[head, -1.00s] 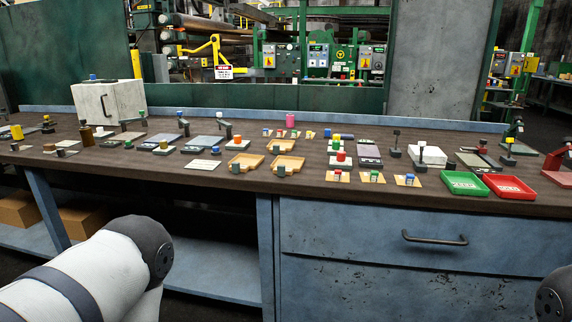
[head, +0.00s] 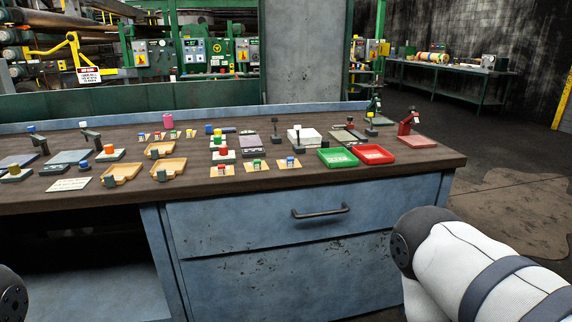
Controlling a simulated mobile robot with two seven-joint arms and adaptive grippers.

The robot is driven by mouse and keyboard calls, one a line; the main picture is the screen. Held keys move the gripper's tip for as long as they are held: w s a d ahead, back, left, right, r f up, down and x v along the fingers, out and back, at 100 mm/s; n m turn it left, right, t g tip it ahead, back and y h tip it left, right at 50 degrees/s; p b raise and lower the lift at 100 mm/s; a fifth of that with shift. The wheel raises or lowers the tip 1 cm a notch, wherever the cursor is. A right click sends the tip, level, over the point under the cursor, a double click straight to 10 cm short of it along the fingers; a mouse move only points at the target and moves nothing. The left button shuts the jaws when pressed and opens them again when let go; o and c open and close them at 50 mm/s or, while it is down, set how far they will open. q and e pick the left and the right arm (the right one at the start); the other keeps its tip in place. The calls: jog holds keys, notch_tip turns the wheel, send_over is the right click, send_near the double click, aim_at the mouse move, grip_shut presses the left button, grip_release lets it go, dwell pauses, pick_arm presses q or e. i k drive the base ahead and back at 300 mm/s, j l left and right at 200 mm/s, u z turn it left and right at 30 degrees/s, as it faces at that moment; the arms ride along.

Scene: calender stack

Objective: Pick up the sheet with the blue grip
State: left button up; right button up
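Three small tan sheets lie near the front edge of the bench, each with a small coloured block standing on it. The sheet with the blue grip (head: 291,165) appears to be the right one of these; its block is small and its details are hard to tell. The sheet with the green block (head: 254,168) and the one with the red block (head: 222,171) lie to its left. Neither of my grippers is in view. Only a bit of my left arm shows at the lower left, and a link of my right arm at the lower right, in front of the bench.
A green tray (head: 337,158) and a red tray (head: 373,154) lie right of the tan sheets. Tan holders (head: 121,173), posts with blue caps and a white block (head: 304,137) crowd the brown bench top (head: 430,158). Open floor lies to the right.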

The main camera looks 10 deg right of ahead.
aim_at(291, 163)
jog(key=i+l+z, duration=0.15)
jog(key=i+l, duration=0.25)
jog(key=l, duration=0.2)
jog(key=i+l+z, duration=0.15)
jog(key=i+l, duration=0.25)
jog(key=l, duration=0.2)
